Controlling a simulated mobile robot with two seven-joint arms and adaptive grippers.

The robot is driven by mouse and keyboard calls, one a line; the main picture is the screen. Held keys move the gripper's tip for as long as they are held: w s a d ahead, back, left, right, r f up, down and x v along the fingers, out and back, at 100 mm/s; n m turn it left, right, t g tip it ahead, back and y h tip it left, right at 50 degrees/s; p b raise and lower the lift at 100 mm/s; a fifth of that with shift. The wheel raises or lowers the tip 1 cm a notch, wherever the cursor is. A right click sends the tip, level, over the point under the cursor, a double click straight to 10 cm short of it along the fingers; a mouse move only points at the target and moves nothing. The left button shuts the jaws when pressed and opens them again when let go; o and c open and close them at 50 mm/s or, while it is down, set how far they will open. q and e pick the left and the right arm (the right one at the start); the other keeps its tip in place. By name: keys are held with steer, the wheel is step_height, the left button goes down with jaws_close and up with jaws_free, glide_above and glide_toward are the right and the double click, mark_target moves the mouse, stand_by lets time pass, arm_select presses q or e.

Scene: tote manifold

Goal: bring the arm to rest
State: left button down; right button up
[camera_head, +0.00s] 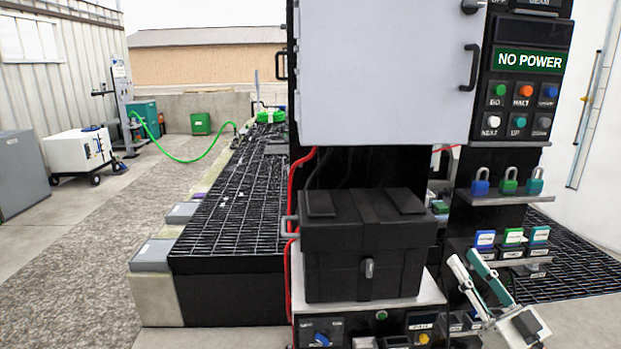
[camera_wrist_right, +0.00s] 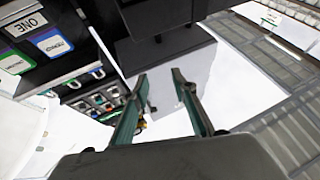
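My right gripper (camera_head: 465,257) is at the lower right of the head view, in front of the black panel and to the right of the black case. Its two green-and-grey fingers point up and to the left. In the right wrist view the fingers of my right gripper (camera_wrist_right: 160,77) stand apart with nothing between them, so it is open and empty. It does not visibly hold or touch anything. My left gripper is not in view.
A black case (camera_head: 365,255) sits on a light shelf. Padlocks (camera_head: 508,185) stand on a ledge, with labelled tags (camera_head: 512,237) below, close to my right gripper. A grey cabinet door (camera_head: 380,75) and a "NO POWER" panel (camera_head: 529,60) are above. Open floor (camera_head: 75,265) lies left.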

steer(key=s+a+f+n+g+h, duration=0.1)
steer(key=s+a+f+n+g, duration=0.2)
steer(key=f, duration=0.9)
steer(key=s+a+f+g, duration=0.1)
steer(key=s+f+g, duration=0.3)
steer(key=f, duration=0.7)
steer(key=s+d+f+n+g+h, duration=0.1)
steer(key=s+f+n+g+h, duration=0.35)
steer(key=s+f, duration=1.45)
steer(key=w+a+r+m+y+p, duration=0.1)
steer(key=w+a+m, duration=0.1)
steer(key=a+m, duration=0.5)
steer(key=shift+a+r, duration=0.15)
steer(key=shift+a, duration=2.4)
